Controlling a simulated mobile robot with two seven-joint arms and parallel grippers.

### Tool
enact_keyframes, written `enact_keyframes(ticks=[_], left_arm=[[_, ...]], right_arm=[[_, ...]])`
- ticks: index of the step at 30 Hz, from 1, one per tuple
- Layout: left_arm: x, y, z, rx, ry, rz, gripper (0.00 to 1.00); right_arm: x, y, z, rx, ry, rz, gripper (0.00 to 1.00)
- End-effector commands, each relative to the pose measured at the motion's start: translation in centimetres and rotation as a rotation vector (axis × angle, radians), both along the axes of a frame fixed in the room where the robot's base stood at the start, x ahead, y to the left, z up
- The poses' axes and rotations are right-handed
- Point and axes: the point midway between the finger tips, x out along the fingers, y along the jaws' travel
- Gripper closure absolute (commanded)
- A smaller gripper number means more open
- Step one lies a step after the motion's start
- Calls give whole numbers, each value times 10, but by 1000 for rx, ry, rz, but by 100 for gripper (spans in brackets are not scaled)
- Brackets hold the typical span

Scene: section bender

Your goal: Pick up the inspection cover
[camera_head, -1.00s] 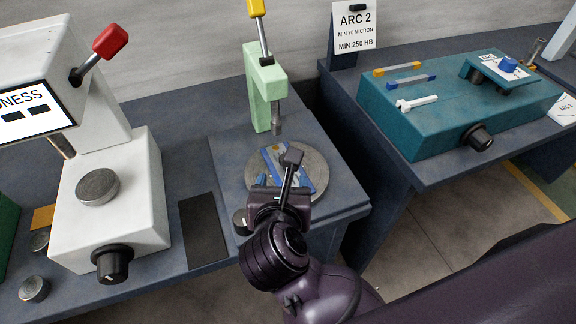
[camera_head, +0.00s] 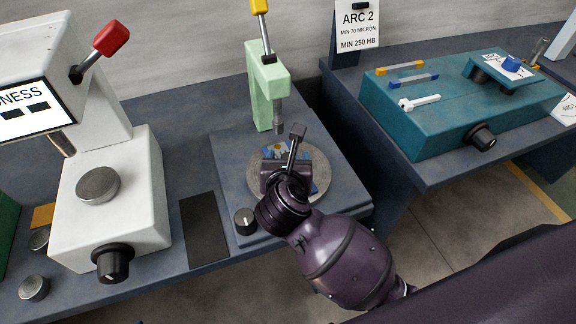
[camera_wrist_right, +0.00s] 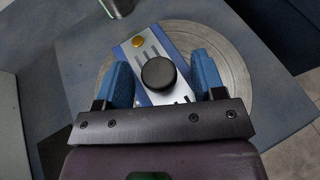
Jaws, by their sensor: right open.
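A flat silver plate with blue edges, a round black knob and a brass button, which looks like the inspection cover (camera_wrist_right: 150,42), lies on a round grey disc (camera_wrist_right: 233,72) in the right wrist view. My right gripper (camera_wrist_right: 162,72) is open, its two blue fingers on either side of the black knob (camera_wrist_right: 159,73), with gaps to it. In the head view my right gripper (camera_head: 287,178) is over the disc and hides most of the plate (camera_head: 276,150). The fingertips' height above the plate is hard to tell. My left gripper is not in view.
A green press (camera_head: 268,85) stands just behind the disc, its spindle close to my gripper. A white hardness tester (camera_head: 110,205) is at the left. A teal box (camera_head: 445,115) stands on the right bench. A black knob (camera_head: 245,221) sits in front of the disc.

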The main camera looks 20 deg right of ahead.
Motion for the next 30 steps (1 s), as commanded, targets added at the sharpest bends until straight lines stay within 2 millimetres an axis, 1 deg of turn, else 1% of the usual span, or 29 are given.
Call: enact_keyframes(ticks=[6, 17, 18, 19, 26, 30], left_arm=[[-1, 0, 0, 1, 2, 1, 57], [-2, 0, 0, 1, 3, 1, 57], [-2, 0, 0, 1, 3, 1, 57], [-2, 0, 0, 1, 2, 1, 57], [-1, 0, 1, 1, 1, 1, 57], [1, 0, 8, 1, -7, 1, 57]], right_arm=[[0, 0, 0, 0, 0, 0, 37], [0, 0, 0, 0, 0, 0, 92], [0, 0, 0, 0, 0, 0, 98], [0, 0, 1, 1, -1, 1, 100], [0, 0, 2, 1, -1, 1, 100], [1, 0, 9, 1, -5, 0, 100]])
